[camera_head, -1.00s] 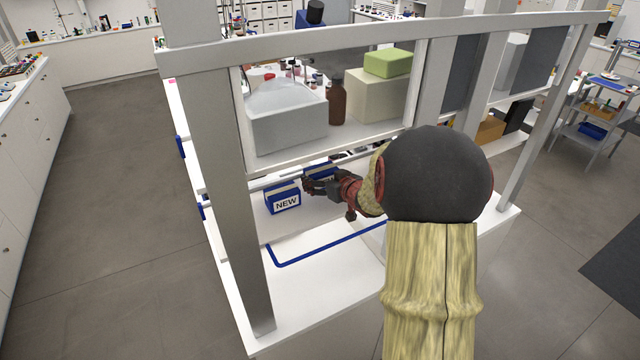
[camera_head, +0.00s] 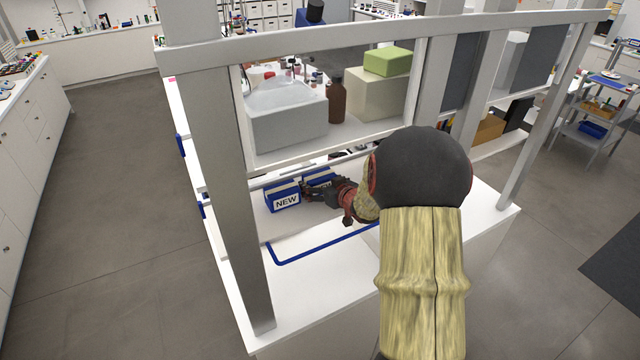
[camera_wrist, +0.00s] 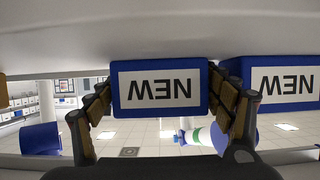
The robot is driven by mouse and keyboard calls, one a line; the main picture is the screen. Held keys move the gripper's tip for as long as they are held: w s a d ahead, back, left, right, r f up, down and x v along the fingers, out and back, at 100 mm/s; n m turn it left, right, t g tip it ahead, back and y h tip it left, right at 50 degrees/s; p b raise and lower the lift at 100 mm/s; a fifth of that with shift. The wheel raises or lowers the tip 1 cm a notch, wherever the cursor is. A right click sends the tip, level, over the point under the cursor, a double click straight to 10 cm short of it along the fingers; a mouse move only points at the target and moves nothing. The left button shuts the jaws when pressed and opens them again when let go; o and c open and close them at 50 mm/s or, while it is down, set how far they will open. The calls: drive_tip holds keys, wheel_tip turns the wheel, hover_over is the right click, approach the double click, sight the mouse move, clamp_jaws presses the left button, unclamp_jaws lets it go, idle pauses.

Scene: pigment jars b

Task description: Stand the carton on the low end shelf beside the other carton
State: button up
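Two blue cartons with white NEW labels stand side by side on the white low shelf (camera_head: 300,226): the left carton (camera_head: 282,197) and the right carton (camera_head: 318,178). The right carton is partly hidden by my gripper (camera_head: 318,190) in the head view. In the wrist view, which is upside down, this carton (camera_wrist: 160,88) stands centred between my fingers, and the other carton (camera_wrist: 275,84) is at the right, close beside it. My gripper (camera_wrist: 160,100) looks open, its fingers spread around the near end of the carton; any contact is hard to tell.
A higher shelf with a grey bin (camera_head: 285,118), a brown bottle (camera_head: 336,102) and a green box (camera_head: 388,62) is above. A grey post (camera_head: 225,180) stands at left.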

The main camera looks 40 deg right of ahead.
drive_tip(key=shift+r, duration=0.1)
drive_tip(key=shift+s+r, duration=0.15)
drive_tip(key=shift+r, duration=0.05)
drive_tip(key=v, duration=1)
drive_tip(key=shift+s, duration=0.25)
drive_tip(key=shift+s+a+r, duration=0.25)
drive_tip(key=shift+s+r, duration=0.05)
drive_tip(key=shift+s, duration=0.15)
drive_tip(key=s+a+r+g+h, duration=0.1)
drive_tip(key=a+r+g+h, duration=0.15)
drive_tip(key=a+r, duration=0.65)
drive_tip(key=s+a+n+g+y, duration=0.1)
drive_tip(key=s+a+g+y, duration=0.1)
drive_tip(key=s+a, duration=0.7)
drive_tip(key=s+a+n+g+y, duration=0.1)
drive_tip(key=s+a+g+y, duration=0.2)
drive_tip(key=s+a, duration=0.7)
drive_tip(key=a+f, duration=0.1)
drive_tip(key=a, duration=0.5)
drive_tip(key=shift+n+y, duration=0.35)
drive_tip(key=shift+n, duration=0.05)
